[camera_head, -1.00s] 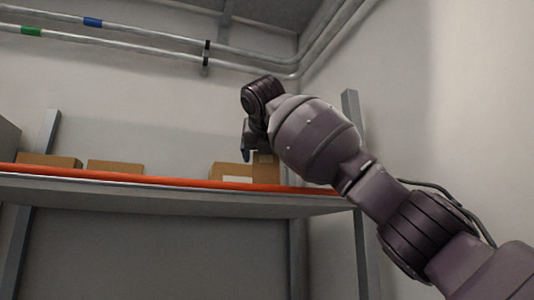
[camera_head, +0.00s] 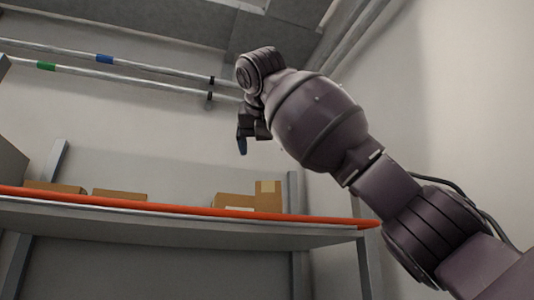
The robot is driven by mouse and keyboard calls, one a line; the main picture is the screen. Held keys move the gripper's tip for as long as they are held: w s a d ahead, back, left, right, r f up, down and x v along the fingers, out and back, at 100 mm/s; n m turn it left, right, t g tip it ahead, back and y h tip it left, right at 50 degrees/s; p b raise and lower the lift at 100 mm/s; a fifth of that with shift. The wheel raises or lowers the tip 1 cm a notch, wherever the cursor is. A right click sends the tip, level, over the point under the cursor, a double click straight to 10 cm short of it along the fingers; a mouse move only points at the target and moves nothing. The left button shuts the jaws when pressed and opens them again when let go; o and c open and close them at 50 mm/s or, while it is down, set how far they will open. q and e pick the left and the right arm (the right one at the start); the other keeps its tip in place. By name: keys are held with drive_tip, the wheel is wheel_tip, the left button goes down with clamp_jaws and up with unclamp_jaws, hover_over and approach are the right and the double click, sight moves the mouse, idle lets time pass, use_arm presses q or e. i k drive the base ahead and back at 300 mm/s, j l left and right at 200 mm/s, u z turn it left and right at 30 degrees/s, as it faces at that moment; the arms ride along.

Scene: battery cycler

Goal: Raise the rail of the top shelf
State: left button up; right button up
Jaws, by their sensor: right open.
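The orange rail (camera_head: 180,208) runs along the front edge of the top shelf (camera_head: 200,228), across the lower left and middle of the head view. It lies low along the shelf edge. My right gripper (camera_head: 243,143) is above the rail and apart from it, over the right part of the shelf, with its fingers pointing down. It is open and holds nothing that I can see. The wrist hides part of the gripper. My left gripper is not in view.
Cardboard boxes (camera_head: 234,201) stand on the shelf behind the rail, with more at the left. A grey case (camera_head: 10,165) is at the far left. Pipes (camera_head: 150,72) cross the wall above. The right wall is close to my right arm.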

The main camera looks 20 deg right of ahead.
sight(89, 201)
drive_tip(key=k+j, duration=0.25)
drive_tip(key=k, duration=0.2)
drive_tip(key=k+j, duration=0.3)
drive_tip(key=k, duration=0.2)
